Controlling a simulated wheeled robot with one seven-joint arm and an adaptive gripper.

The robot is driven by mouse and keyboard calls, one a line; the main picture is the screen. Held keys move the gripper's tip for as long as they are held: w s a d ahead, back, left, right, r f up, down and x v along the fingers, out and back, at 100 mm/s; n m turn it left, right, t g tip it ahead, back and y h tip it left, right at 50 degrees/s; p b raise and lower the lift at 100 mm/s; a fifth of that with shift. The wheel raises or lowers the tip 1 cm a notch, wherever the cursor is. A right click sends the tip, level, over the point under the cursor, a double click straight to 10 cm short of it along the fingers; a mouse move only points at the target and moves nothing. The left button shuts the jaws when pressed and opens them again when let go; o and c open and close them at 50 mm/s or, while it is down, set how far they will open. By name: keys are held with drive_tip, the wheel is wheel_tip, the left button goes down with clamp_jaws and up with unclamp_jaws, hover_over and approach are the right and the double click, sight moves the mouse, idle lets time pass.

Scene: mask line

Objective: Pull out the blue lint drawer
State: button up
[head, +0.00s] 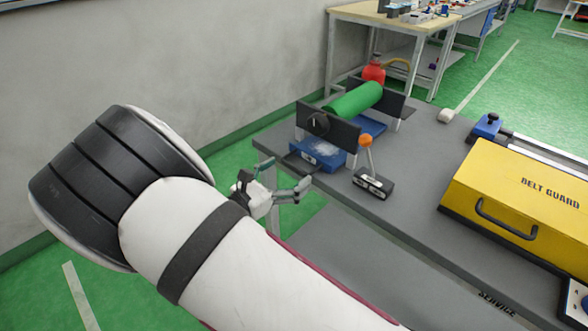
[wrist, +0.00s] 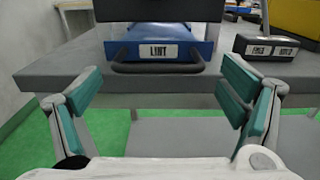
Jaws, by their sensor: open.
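The blue lint drawer (head: 317,154) sits at the near-left end of the grey table, under a dark upright plate. In the wrist view the blue lint drawer (wrist: 157,47) shows its front with a white LINT label (wrist: 158,51) and a dark bar handle (wrist: 157,68) below the label. My gripper (head: 283,177) is open and empty, just off the table's edge in front of the drawer. In the wrist view my gripper (wrist: 160,87) has its teal-padded fingers apart, one to each side of the handle and nearer to the camera. The fingers do not touch the handle.
A lever box with an orange knob (head: 366,140) stands right of the drawer. A green roller (head: 355,100) and a red container (head: 374,70) are behind it. A yellow belt guard (head: 520,190) lies farther right. The grey table edge (wrist: 60,79) runs below the drawer.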

drive_tip(key=shift+x, duration=1.3)
drive_tip(key=shift+c, duration=0.6)
drive_tip(key=c, duration=1.3)
drive_tip(key=p+v, duration=0.2)
drive_tip(key=v, duration=1.5)
drive_tip(key=shift+s+a+p, duration=0.15)
drive_tip(key=shift+s+p, duration=0.2)
drive_tip(key=o, duration=1.4)
